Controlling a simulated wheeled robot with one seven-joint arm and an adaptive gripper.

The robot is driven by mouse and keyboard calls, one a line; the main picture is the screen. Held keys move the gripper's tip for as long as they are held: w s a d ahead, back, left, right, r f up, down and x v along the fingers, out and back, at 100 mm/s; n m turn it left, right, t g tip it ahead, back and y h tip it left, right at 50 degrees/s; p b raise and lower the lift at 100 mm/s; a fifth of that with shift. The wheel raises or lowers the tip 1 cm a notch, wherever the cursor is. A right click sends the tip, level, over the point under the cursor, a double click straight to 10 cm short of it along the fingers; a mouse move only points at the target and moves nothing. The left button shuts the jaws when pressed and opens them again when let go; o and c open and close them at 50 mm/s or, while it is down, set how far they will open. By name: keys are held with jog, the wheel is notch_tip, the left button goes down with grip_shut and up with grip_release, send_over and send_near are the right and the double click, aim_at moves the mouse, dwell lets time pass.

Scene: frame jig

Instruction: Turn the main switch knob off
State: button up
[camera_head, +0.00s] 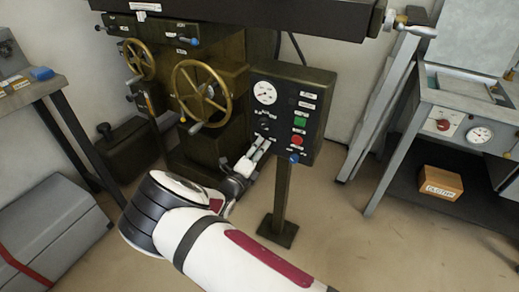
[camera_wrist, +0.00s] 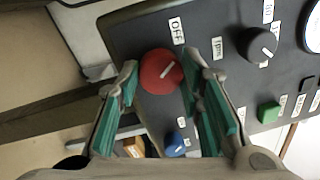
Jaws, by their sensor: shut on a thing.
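The main switch knob (camera_wrist: 161,72) is a round red knob with a white pointer line, on the dark control panel. In the wrist view its line slants to the upper right, and an OFF label (camera_wrist: 177,31) sits above it. My gripper (camera_wrist: 158,77) has its green-padded fingers on either side of the knob, shut on it. In the head view my gripper (camera_head: 262,142) is at the lower left of the panel (camera_head: 282,78) and hides this knob.
A gauge (camera_head: 264,92), a green button (camera_head: 300,121), a red button (camera_head: 299,139) and a blue knob (camera_head: 293,158) are on the panel. The blue knob (camera_wrist: 175,145) is close to the fingers. A machine with brass handwheels (camera_head: 201,93) stands left.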

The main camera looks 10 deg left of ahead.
jog(key=shift+n, duration=0.6)
jog(key=o, duration=1.2)
jog(key=shift+c, duration=0.2)
jog(key=v, duration=1.2)
jog(key=shift+w, duration=0.1)
